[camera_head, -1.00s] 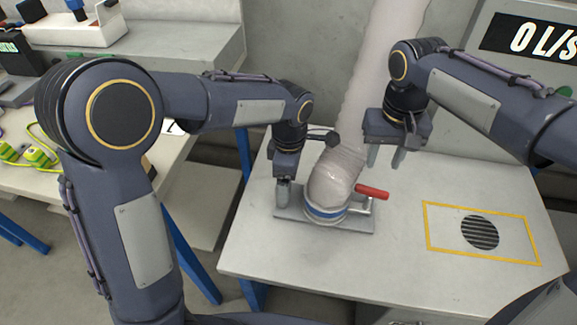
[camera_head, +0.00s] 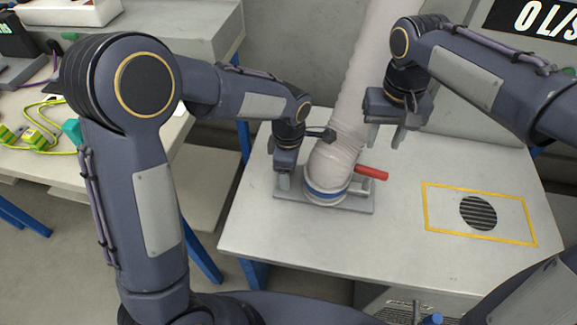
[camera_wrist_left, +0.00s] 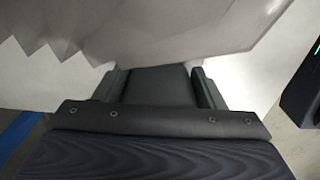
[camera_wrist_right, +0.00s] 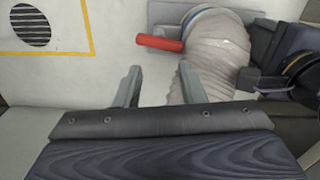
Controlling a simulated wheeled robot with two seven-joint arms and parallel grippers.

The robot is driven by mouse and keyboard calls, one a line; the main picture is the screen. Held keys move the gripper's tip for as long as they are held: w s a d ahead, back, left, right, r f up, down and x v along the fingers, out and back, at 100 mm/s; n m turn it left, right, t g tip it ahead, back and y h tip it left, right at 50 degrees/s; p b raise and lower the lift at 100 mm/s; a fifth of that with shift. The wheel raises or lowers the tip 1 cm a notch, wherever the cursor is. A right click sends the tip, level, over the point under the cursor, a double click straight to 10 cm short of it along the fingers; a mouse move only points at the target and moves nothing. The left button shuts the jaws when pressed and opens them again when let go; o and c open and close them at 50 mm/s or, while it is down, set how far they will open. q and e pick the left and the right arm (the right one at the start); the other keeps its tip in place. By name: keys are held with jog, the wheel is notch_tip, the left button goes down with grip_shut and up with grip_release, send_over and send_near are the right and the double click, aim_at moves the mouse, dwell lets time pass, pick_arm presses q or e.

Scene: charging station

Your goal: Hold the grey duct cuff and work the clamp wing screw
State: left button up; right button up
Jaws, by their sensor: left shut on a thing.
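The grey duct cuff (camera_head: 325,182) with a blue band stands on a metal plate (camera_head: 353,207) on the table. The pale ribbed duct (camera_head: 350,100) rises from it. A red handle (camera_head: 371,172), apparently the clamp's wing screw, sticks out to the right of the cuff; it also shows in the right wrist view (camera_wrist_right: 160,43). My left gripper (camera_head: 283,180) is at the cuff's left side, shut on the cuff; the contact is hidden. My right gripper (camera_head: 387,137) is open and empty, above and behind the red handle. Its fingers (camera_wrist_right: 158,85) are apart, clear of the duct.
A dark round grille (camera_head: 478,213) in a yellow outline lies on the right of the table (camera_head: 300,245). A display panel (camera_head: 535,30) stands behind. Another bench on the left holds yellow-green pieces (camera_head: 38,138) and cable. The table front is clear.

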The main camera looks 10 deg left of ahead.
jog(key=shift+o, duration=0.2)
jog(key=shift+d, duration=0.1)
jog(key=n+y, duration=0.4)
jog(key=n, duration=1.1)
send_near(372, 169)
jog(key=shift+t, duration=0.3)
jog(key=x, duration=0.8)
jog(key=shift+s+f, duration=0.3)
jog(key=shift+m+y, duration=0.3)
grip_shut()
